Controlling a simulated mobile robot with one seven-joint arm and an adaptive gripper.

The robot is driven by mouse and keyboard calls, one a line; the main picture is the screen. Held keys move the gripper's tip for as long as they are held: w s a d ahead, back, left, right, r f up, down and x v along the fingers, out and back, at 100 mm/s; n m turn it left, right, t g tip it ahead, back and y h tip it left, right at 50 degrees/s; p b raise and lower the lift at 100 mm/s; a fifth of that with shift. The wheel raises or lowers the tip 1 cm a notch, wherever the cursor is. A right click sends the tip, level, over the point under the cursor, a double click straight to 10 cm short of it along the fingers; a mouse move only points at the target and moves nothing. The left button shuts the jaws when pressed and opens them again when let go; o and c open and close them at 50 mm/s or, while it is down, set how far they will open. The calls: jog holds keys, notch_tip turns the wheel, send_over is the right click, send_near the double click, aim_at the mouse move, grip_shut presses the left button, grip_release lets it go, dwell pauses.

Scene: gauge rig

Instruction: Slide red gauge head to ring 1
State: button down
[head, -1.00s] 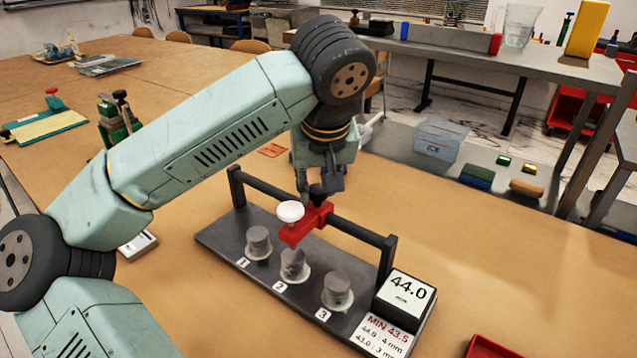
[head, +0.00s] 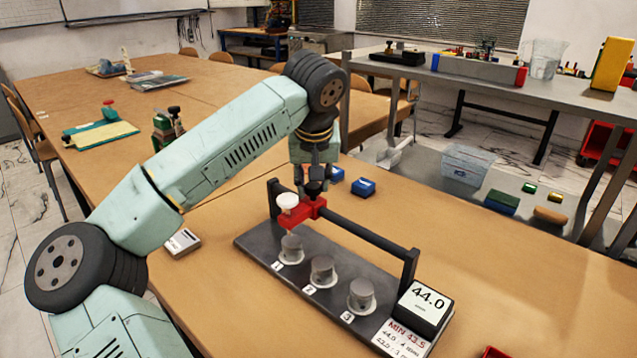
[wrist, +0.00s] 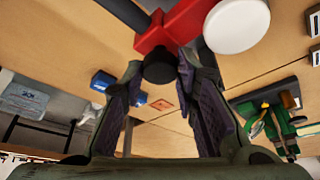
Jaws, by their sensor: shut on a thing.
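The red gauge head (head: 306,213) sits on the dark rail (head: 362,232) near its left post, with its white disc (head: 287,202) above and slightly behind ring 1 (head: 290,247) in the head view. My gripper (head: 315,183) is shut on the head's black knob; the wrist view shows the knob (wrist: 160,68) between the fingers, below the red body (wrist: 168,28) and white disc (wrist: 237,25). The fingertips partly hide the knob.
The display (head: 425,305) at the base's right end reads 44.0. Blue boxes (head: 363,187) lie behind the rail. A small white device (head: 182,242) lies left of the base.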

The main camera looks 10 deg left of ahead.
jog(key=c, duration=1.3)
grip_release()
jog(key=v, duration=1.2)
jog(key=shift+d, duration=0.1)
jog(key=shift+s, duration=0.15)
